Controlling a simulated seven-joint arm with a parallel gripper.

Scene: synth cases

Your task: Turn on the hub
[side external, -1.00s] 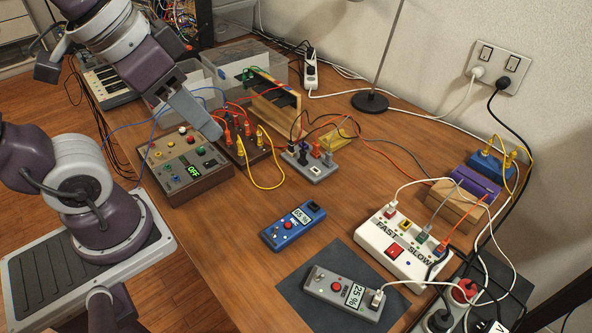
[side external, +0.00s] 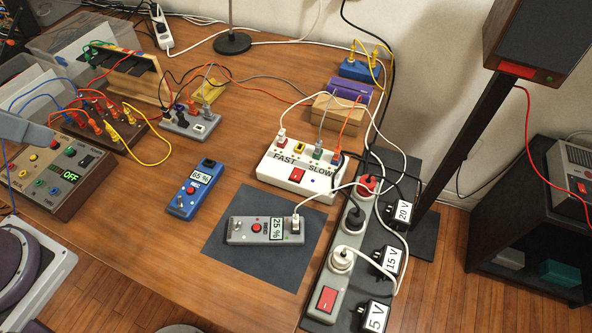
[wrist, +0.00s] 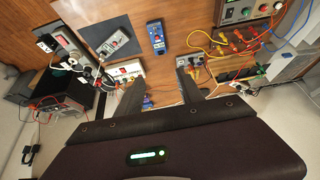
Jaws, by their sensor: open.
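Nothing in view is labelled as a hub. I cannot tell either switch's position. My gripper (wrist: 158,80) is open and empty in the wrist view, apart from both. In the side view only a grey part of it shows at the left edge.
A grey power strip (side external: 325,316) with a red switch and several plugs runs along the table's right edge. A blue meter (side external: 193,190) and a grey meter (side external: 245,230) on a dark mat (side external: 225,262) lie in front. A control box (side external: 92,190) reads OFF. Loose cables cross the table.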

